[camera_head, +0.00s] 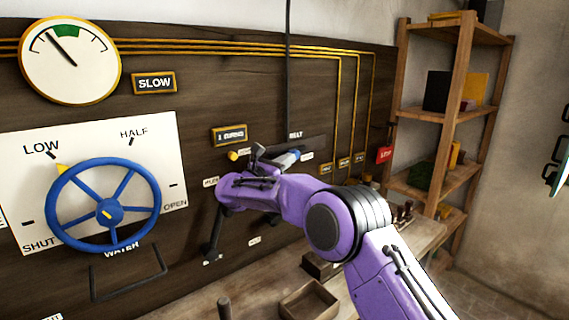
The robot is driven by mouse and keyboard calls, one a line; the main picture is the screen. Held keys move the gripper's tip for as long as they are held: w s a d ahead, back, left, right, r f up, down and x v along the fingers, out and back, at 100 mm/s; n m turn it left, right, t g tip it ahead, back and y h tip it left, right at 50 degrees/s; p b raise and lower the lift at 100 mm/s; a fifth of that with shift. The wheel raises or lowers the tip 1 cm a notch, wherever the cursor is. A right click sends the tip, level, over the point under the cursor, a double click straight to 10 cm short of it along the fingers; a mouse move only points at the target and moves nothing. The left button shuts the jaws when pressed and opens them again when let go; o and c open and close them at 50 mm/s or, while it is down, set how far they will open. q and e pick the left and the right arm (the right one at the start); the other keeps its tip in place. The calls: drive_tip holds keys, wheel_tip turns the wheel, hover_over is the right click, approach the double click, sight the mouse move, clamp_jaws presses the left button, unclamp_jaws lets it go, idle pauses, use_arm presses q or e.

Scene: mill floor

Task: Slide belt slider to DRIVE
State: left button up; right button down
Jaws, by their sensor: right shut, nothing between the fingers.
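The belt slider's dark track (312,143) runs across the board under a label that seems to read BELT. A small label (308,155) at the right end is too small to read. My left gripper is not in view.
A blue handwheel (108,212) and a gauge (70,60) are on the board at left. A yellow knob (233,156) sits left of my gripper. A dark lever (212,240) hangs below. A bench with a wooden tray (309,301) stands below, wooden shelves (460,90) at right.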

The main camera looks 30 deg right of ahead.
drive_tip(key=d+b, duration=0.5)
drive_tip(key=d, duration=0.4)
drive_tip(key=shift+w+d+r, duration=0.2)
drive_tip(key=shift+w+d, duration=0.1)
drive_tip(key=shift+d, duration=0.1)
drive_tip(key=b+v, duration=0.9)
drive_tip(key=v, duration=1.5)
drive_tip(key=shift+f, duration=0.25)
drive_tip(key=shift+w+a, duration=0.1)
